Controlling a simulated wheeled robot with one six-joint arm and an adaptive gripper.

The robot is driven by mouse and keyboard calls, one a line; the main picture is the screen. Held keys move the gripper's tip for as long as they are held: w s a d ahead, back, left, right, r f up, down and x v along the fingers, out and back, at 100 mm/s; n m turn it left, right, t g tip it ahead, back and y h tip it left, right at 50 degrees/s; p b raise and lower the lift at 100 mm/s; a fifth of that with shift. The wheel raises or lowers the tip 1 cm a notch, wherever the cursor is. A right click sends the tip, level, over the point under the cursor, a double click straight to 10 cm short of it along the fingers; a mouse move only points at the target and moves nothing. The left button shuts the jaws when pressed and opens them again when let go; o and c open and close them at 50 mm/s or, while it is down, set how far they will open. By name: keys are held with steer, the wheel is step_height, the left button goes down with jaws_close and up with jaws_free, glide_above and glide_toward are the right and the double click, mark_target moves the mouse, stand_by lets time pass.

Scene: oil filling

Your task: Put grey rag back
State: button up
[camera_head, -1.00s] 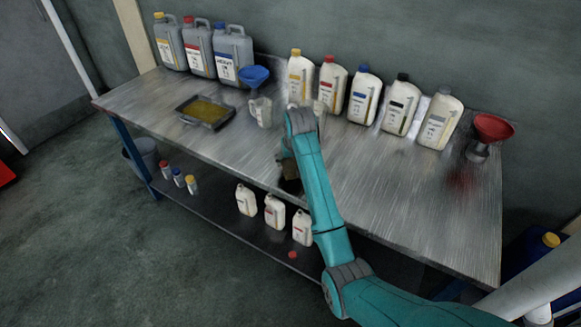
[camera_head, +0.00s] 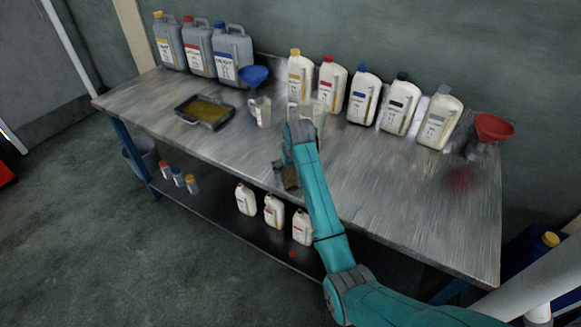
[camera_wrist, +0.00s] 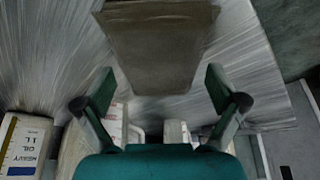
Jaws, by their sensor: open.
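The grey rag looks brownish grey in the wrist view (camera_wrist: 158,50), a flat cloth at the top middle with its lower edge between my open fingertips. In the head view the rag (camera_head: 291,178) is a small brownish patch at the front edge of the metal workbench (camera_head: 390,205), partly hidden by my arm. My gripper (camera_wrist: 155,78) is open, with one finger on each side of the rag's lower part. I cannot tell whether the fingers touch it. In the head view my gripper (camera_head: 279,172) is small and partly hidden beside the rag.
White oil bottles (camera_head: 366,95) and grey canisters (camera_head: 198,50) line the back of the bench. A drip tray (camera_head: 205,112), blue funnel (camera_head: 253,75), clear jugs (camera_head: 261,111) and red funnel (camera_head: 492,128) stand there too. A dark red stain (camera_head: 460,179) lies right. Small bottles (camera_head: 274,211) stand below.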

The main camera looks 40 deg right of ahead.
steer(key=shift+s+r, duration=0.1)
steer(key=shift+r, duration=0.4)
steer(key=v, duration=1.1)
steer(key=shift+s+r, duration=0.1)
